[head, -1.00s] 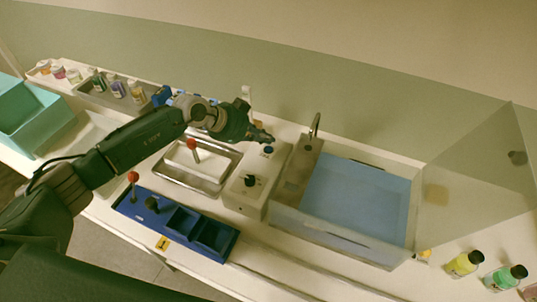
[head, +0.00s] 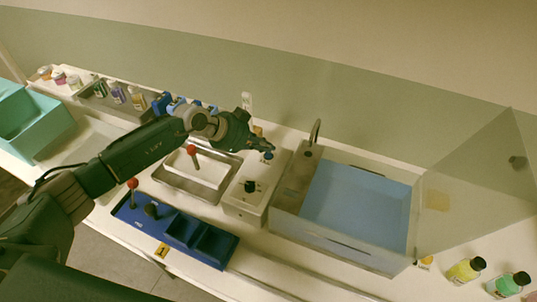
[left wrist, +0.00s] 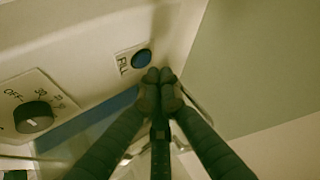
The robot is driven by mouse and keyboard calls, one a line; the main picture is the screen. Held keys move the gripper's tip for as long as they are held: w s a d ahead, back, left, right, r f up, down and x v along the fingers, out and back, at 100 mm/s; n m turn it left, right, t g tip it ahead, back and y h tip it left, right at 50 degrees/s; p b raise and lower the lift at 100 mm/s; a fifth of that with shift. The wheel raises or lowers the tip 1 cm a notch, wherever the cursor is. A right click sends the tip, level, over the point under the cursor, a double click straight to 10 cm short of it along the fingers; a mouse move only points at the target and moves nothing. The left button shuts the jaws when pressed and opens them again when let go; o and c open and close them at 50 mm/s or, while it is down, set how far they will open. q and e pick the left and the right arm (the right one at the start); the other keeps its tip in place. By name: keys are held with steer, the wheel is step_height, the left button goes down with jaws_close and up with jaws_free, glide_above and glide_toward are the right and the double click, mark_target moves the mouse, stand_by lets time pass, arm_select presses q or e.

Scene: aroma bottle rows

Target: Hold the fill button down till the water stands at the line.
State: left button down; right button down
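The blue fill button (head: 267,156) sits on the white control box (head: 243,206), behind its black knob. In the left wrist view the button (left wrist: 141,58) is a dark blue disc beside the word FILL. My left gripper (head: 271,149) is just above and behind the button in the head view. In the left wrist view its two fingertips (left wrist: 160,75) are together, empty, and beside the button; I cannot tell whether they touch it. The clear tank (head: 340,246) to the right has a blue interior; I cannot make out the water line. My right gripper is out of view.
A tap (head: 315,131) stands at the tank's back left corner. A clear panel (head: 480,190) and bottles (head: 465,271) are at the right.

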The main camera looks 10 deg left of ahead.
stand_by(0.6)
arm_select(q)
steer(key=shift+f, duration=0.15)
steer(key=shift+f, duration=0.25)
steer(key=shift+f+p, duration=0.3)
steer(key=shift+f, duration=0.1)
stand_by(0.4)
steer(key=shift+s, duration=0.1)
stand_by(0.7)
steer(key=shift+r+p, duration=0.8)
steer(key=shift+p, duration=0.4)
